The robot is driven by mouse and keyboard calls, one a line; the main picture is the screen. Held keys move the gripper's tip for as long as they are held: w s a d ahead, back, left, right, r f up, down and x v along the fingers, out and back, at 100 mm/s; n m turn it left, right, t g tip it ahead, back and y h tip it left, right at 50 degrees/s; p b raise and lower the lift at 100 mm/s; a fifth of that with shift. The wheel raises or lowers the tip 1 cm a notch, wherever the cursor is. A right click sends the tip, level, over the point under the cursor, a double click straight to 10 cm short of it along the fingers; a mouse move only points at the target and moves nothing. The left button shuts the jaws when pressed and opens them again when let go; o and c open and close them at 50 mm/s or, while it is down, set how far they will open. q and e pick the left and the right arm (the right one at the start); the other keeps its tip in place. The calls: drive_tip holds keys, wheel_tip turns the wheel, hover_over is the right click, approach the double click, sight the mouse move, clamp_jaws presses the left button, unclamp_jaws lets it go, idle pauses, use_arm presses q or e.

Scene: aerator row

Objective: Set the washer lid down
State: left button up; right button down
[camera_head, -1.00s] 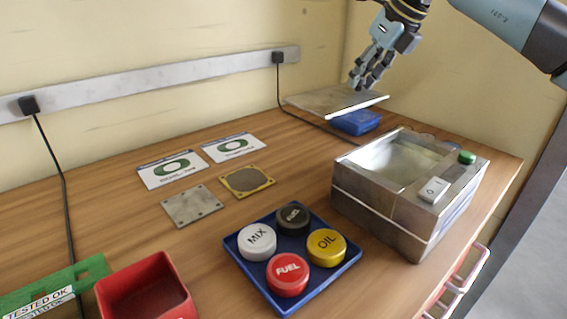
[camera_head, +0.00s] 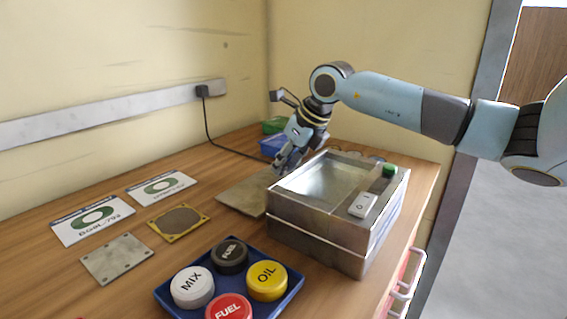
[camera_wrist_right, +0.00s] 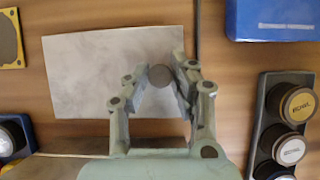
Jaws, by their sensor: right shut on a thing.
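The washer lid (camera_head: 243,195) is a flat grey metal plate just left of the washer (camera_head: 318,232), level and at or very close to the bench top; I cannot tell if it touches. The washer is an open steel box with a green button and a white switch. My right gripper (camera_head: 279,168) is over the lid, beside the washer's back left corner. In the right wrist view the lid (camera_wrist_right: 85,70) lies under my fingers (camera_wrist_right: 160,80), which are shut on its round knob (camera_wrist_right: 160,76). My left gripper is not in view.
Blue (camera_head: 273,145) and green (camera_head: 274,125) bins stand behind the lid. A gasket (camera_head: 179,222), a metal plate (camera_head: 117,259) and two printed cards lie to the left. A blue tray (camera_head: 291,290) of labelled caps is in front. Small jars (camera_wrist_right: 292,150) show in the right wrist view.

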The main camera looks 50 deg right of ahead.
drive_tip(key=c, duration=1.6)
unclamp_jaws()
drive_tip(key=shift+f, duration=0.15)
drive_tip(key=o, duration=0.5)
